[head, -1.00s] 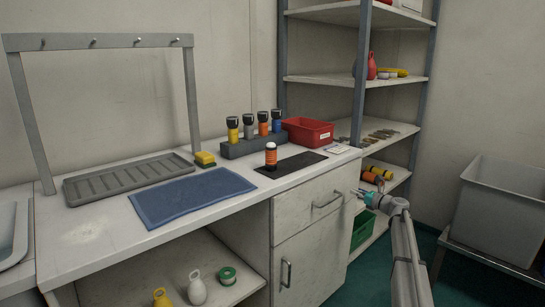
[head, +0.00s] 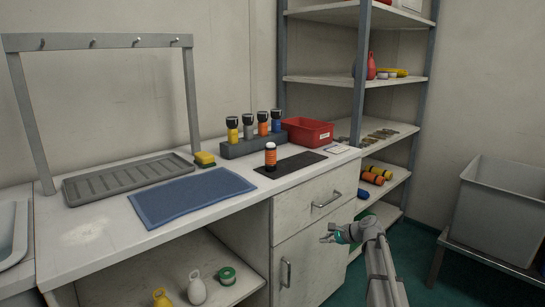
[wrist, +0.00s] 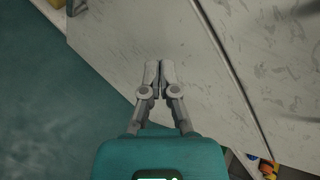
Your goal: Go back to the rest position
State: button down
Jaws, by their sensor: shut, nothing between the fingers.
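My gripper (head: 328,233) is in front of the white cabinet (head: 310,243), beside its lower door and below the drawer handle in the head view. It holds nothing. In the wrist view its two grey fingers (wrist: 159,64) are closed together, with the pale cabinet face behind them. I cannot tell the exact gap between the fingertips and the cabinet.
Shelves (head: 352,77) stand behind. A grey tub (head: 505,212) is at right. Green floor shows between.

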jog(key=s+a+f+n+g+h, duration=0.1)
jog(key=s+f+n+g+h, duration=0.3)
jog(key=s, duration=0.6)
jog(key=s+f+n+h, duration=0.1)
jog(key=s+n+h, duration=0.1)
jog(key=s+n, duration=0.65)
jog(key=s+a+f+n+g+h, duration=0.1)
jog(key=s+f+n+g+h, duration=0.2)
jog(key=s, duration=1)
notch_tip(320, 180, up, 37)
jog(key=p, duration=3.7)
jog(key=shift+w+t+h, duration=0.3)
jog(key=shift+w+t, duration=0.05)
jog(key=shift+t, duration=0.05)
